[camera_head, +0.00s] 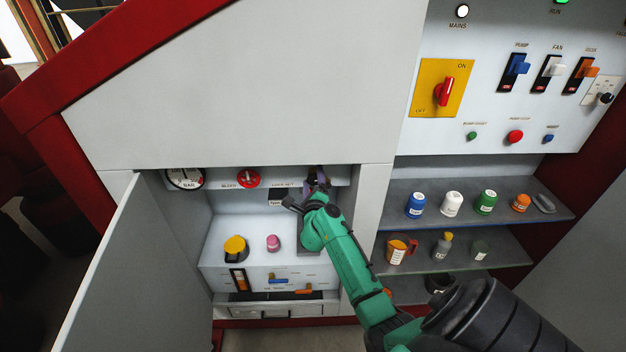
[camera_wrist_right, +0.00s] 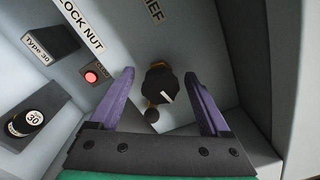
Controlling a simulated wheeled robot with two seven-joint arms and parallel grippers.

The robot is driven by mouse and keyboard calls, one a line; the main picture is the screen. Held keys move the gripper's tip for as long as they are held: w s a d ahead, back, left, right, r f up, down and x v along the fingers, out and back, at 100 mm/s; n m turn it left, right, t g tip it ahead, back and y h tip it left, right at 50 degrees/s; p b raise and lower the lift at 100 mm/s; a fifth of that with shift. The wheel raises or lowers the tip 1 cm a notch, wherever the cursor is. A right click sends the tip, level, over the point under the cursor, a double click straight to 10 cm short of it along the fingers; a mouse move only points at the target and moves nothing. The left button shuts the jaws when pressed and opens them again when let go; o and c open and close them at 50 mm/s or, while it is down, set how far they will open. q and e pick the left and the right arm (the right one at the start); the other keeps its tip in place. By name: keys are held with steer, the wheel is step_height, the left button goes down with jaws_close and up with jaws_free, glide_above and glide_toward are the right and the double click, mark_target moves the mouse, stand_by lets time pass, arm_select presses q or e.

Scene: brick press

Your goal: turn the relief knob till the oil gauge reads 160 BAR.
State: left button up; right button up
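The relief knob (camera_wrist_right: 160,86) is black with a white pointer line, under a label ending in "IEF", in the right wrist view. A brass piece shows just behind it. My right gripper (camera_wrist_right: 159,75) is open; its purple fingers stand on either side of the knob, apart from it. In the head view my right gripper (camera_head: 317,180) reaches into the upper right of the open cabinet and hides the knob. The oil gauge (camera_head: 185,178), a white dial marked BAR, sits at the cabinet's upper left; its top is cut off and its reading is too small to tell.
A red knob (camera_head: 248,178) sits beside the gauge. A yellow-capped item (camera_head: 235,247) and a pink one (camera_head: 273,242) stand below. The cabinet door (camera_head: 130,280) is open at left.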

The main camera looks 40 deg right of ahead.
steer(key=v, duration=1.4)
steer(key=shift+s+a+b, duration=0.2)
steer(key=shift+b, duration=0.25)
stand_by(1.6)
steer(key=w+d+m+p, duration=0.1)
steer(key=w+d+m, duration=0.2)
steer(key=m, duration=0.3)
steer(key=w+d+m+p, duration=0.1)
steer(key=w+d+m, duration=0.2)
steer(key=m, duration=0.3)
steer(key=w+d+m+p, duration=0.1)
steer(key=w+d+m, duration=0.2)
steer(key=w+m, duration=0.2)
steer(key=shift+w+m, duration=0.2)
steer(key=shift+m, duration=0.2)
